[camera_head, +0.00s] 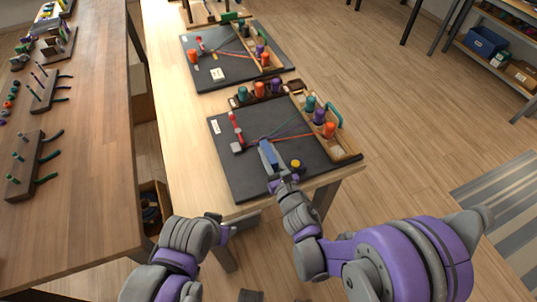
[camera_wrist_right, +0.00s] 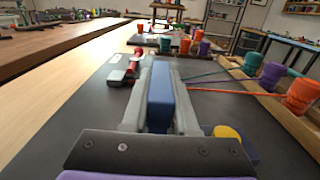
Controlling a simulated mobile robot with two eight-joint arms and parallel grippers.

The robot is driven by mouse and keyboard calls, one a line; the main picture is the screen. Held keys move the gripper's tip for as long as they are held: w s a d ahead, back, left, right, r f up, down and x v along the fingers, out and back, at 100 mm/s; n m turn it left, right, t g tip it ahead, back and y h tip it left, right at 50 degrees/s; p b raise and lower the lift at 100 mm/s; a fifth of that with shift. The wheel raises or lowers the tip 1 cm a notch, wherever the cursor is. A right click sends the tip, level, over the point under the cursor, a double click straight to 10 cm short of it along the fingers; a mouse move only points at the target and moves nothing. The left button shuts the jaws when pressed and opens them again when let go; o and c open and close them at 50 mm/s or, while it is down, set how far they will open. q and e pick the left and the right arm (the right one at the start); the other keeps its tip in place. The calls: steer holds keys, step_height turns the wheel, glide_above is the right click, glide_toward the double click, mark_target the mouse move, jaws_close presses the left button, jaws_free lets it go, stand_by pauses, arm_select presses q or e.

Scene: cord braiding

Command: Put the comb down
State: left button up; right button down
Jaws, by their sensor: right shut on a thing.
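My right gripper (camera_head: 283,172) is shut on a blue block-shaped thing, which I take to be the comb (camera_head: 268,153). In the right wrist view the comb (camera_wrist_right: 160,95) stands between the two grey fingers (camera_wrist_right: 160,110), above or on the dark board; I cannot tell whether it touches. The dark board (camera_head: 226,168) lies on the light wooden table. The cords (camera_head: 290,136) run from near the red-and-grey clamp (camera_head: 236,131) to the bobbins on the right. My left gripper (camera_head: 226,232) is low, in front of the table's front edge; its fingers are not clear.
Orange (camera_head: 329,130), purple (camera_head: 319,116) and teal (camera_head: 309,103) bobbins stand at a wooden rack (camera_head: 338,146) on the board's right. A yellow round piece (camera_head: 295,164) is just right of my right gripper. A second board (camera_head: 205,77) lies behind. The board's front left is bare.

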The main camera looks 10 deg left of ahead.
steer(key=shift+f, duration=0.2)
steer(key=shift+f, duration=0.15)
steer(key=c, duration=0.7)
jaws_free()
